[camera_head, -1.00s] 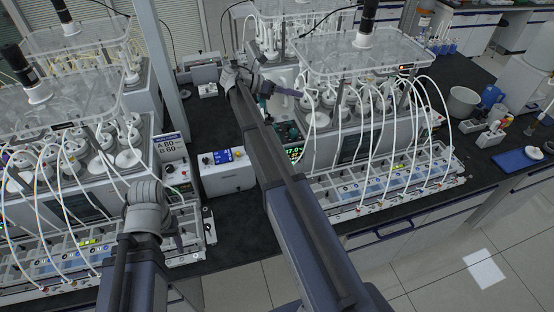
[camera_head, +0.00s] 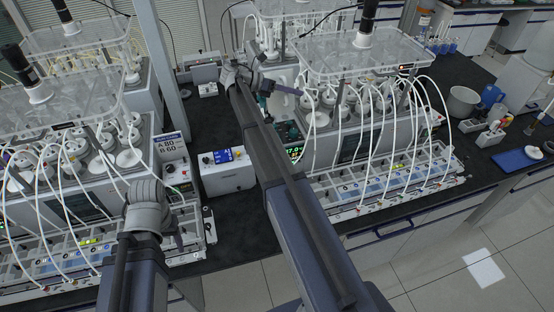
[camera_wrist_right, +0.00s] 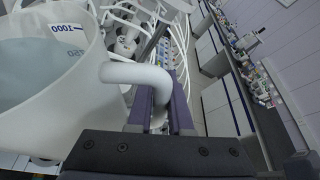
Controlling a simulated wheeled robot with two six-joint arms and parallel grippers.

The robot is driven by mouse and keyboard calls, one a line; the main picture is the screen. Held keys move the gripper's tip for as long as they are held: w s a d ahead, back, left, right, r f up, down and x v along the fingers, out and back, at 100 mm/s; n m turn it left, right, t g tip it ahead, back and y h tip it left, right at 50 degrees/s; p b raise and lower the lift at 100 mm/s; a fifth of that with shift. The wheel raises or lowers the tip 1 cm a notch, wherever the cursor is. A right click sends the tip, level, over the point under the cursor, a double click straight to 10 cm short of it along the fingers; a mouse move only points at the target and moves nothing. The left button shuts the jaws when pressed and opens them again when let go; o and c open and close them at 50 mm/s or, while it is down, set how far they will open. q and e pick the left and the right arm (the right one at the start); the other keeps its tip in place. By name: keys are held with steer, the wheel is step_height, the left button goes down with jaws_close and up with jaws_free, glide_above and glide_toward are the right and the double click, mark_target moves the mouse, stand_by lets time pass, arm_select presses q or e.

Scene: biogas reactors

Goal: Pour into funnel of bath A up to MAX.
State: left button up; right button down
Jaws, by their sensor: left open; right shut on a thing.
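My right gripper (camera_head: 284,89) is shut on the handle of a translucent white jug (camera_wrist_right: 60,92), seen close up in the right wrist view. The jug holds pale liquid (camera_wrist_right: 28,70) and has printed marks, including 1000. In the head view the pale jug (camera_head: 284,73) is behind the gripper, at the left end of the right-hand bath unit (camera_head: 345,130). My left gripper (camera_head: 178,238) is open and empty over the front of the left bath unit. I cannot make out a funnel or a MAX mark; the right arm covers part of that area.
A sign (camera_head: 170,147) reading A 80 B 60 stands on the left unit. A white box with a blue display (camera_head: 226,170) sits between the units. Tubes arch over both front racks. A grey pot (camera_head: 463,102) and blue tray (camera_head: 517,160) are at the right.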

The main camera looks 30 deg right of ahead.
steer(key=shift+w+d+r+n+g+p, duration=0.1)
steer(key=shift+w+r+n+g+p, duration=0.2)
steer(key=shift+r+n+g, duration=0.4)
stand_by(1.9)
steer(key=shift+w+r+n, duration=0.3)
steer(key=shift+r+n, duration=0.1)
steer(key=shift+n, duration=0.1)
stand_by(1.4)
steer(key=shift+w+d+r+n+g+b, duration=0.15)
steer(key=shift+w+n+g+b, duration=0.2)
steer(key=shift+w+n, duration=0.2)
steer(key=shift+w+d+r+n+g+b, duration=0.1)
steer(key=shift+w+d+n+g+b, duration=0.1)
steer(key=shift+w+n+g, duration=0.3)
stand_by(2.5)
